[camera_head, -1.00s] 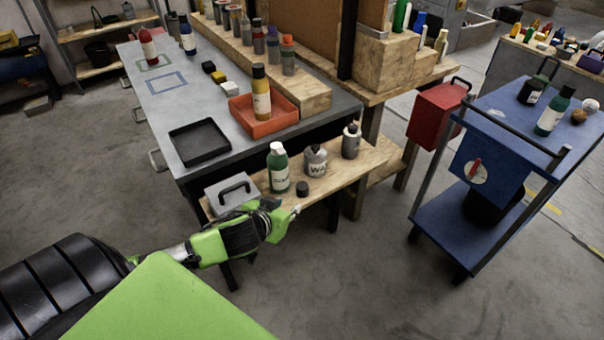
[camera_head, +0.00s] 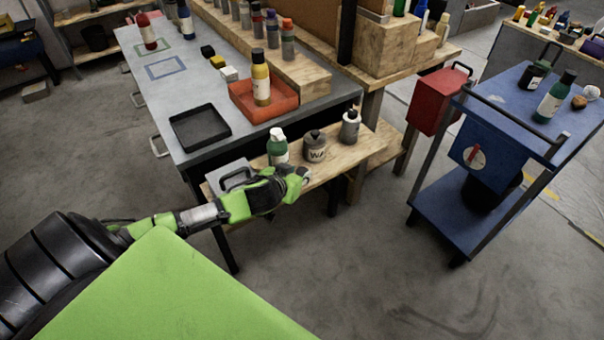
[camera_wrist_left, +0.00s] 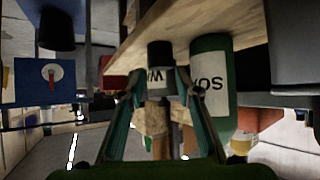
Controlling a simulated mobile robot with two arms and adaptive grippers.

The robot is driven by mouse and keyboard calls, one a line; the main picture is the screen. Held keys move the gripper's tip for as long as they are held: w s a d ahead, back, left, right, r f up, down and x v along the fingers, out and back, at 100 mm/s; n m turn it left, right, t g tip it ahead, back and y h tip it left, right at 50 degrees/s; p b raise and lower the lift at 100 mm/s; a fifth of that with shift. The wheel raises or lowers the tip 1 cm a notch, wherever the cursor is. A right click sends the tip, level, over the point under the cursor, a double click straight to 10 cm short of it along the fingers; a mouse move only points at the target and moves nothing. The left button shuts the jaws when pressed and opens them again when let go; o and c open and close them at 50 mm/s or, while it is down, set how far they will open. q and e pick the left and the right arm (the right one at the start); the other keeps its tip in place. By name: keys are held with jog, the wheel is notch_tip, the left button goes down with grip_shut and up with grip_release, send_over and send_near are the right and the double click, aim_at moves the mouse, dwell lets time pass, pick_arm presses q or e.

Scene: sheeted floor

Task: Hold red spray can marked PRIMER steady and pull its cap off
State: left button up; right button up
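A red can (camera_head: 147,32) with a dark cap and a pale label stands upright at the far left end of the grey bench; its lettering is too small to read. My left gripper (camera_head: 300,178) is far from it, at the front edge of the low wooden shelf. In the left wrist view, which looks upside down, its two fingers (camera_wrist_left: 160,74) are parted with nothing gripped. My right gripper is not in view.
On the shelf (camera_head: 342,172) stand a green bottle (camera_head: 277,148), a grey jar (camera_head: 314,146), a grey bottle (camera_head: 350,127) and a grey toolbox (camera_head: 233,174). A black tray (camera_head: 200,128) and orange tray (camera_head: 288,104) are on the bench. A blue cart (camera_head: 440,218) stands right.

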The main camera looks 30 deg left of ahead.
aim_at(302, 172)
pick_arm(q)
jog(key=shift+f+x, duration=0.25)
jog(key=shift+x, duration=2.05)
jog(key=shift+s, duration=0.15)
jog(key=c, duration=0.4)
jog(key=shift+r, duration=0.1)
jog(key=shift+c, duration=0.2)
